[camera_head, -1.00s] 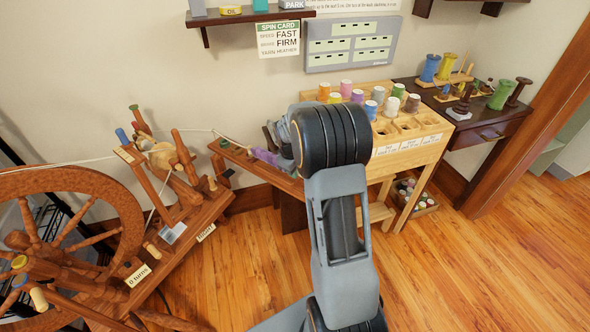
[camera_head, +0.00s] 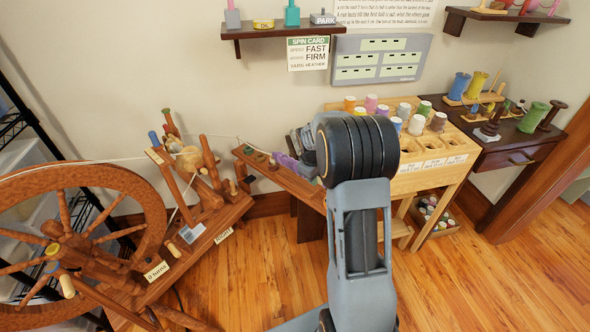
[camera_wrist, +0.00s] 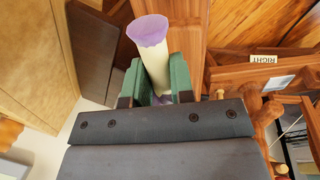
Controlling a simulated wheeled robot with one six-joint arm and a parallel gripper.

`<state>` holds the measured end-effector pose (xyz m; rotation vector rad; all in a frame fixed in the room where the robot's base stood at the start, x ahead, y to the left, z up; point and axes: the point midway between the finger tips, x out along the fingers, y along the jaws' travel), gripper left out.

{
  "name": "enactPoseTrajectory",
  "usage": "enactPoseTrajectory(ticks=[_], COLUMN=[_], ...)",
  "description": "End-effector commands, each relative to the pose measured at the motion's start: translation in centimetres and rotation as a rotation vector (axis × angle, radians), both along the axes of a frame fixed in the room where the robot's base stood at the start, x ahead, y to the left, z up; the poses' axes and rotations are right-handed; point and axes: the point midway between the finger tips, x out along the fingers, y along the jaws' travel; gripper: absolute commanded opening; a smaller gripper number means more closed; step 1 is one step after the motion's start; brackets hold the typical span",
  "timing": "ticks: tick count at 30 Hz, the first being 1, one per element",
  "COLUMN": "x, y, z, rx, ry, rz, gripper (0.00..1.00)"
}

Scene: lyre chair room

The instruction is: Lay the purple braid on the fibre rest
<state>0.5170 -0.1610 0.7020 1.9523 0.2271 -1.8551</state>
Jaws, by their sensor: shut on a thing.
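My gripper (camera_wrist: 161,80) is shut on a cream roll with a purple end, which I take to be the purple braid (camera_wrist: 148,28). The roll stands out between the green finger pads, and a bit of purple shows behind them. In the head view, purple (camera_head: 286,163) shows at my gripper, over or beside a narrow wooden board (camera_head: 300,187) with small coloured spots. My arm hides much of this. I cannot tell whether the braid touches the board, or whether that board is the fibre rest.
A spinning wheel (camera_head: 80,180) stands at left, with a thread running across to the board. A wooden stand (camera_head: 462,150) with several coloured spools is at right, beside a dark table (camera_head: 510,155). A shelf (camera_head: 275,30) hangs above. The floor in front is clear.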

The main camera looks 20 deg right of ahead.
Motion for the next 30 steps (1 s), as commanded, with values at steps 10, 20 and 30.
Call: enactPoseTrajectory(ticks=[10, 20, 30], x=[0.0, 0.0, 0.0], y=[0.0, 0.0, 0.0], z=[0.2, -0.7, -1.7], rx=[0.000, 0.000, 0.000], ry=[0.000, 0.000, 0.001], rz=[0.000, 0.000, 0.000], gripper=[0.00, 0.00, 0.00])
